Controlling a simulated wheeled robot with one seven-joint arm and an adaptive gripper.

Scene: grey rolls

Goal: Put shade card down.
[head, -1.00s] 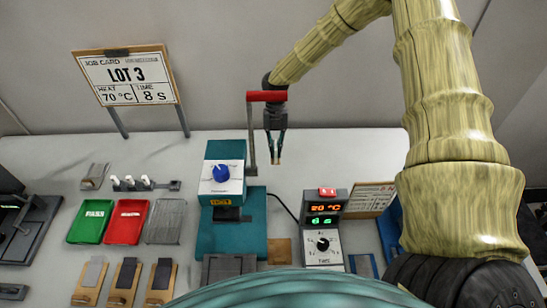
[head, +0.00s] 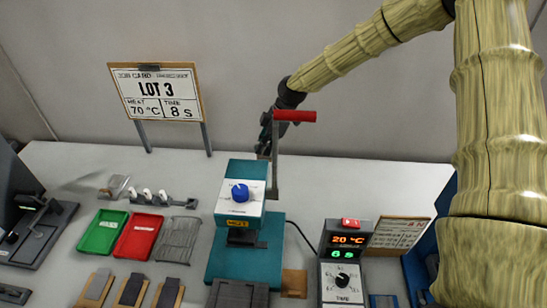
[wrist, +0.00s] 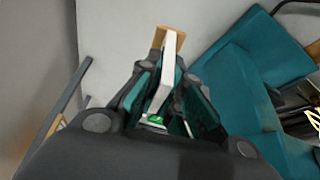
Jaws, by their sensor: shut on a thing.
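My gripper (wrist: 160,100) is shut on a thin pale card with a tan end, which appears to be the shade card (wrist: 168,60). A small green patch shows low on it, between the fingers. In the head view my gripper (head: 265,142) is raised above the back of the bench, behind and left of the red-handled lever. The card cannot be made out there.
A teal press (head: 230,250) with a blue knob and red lever handle (head: 295,116) stands close by. Green (head: 103,232) and red (head: 139,236) trays lie left. The job card (head: 158,92) stands behind. A heater box (head: 346,270) is right.

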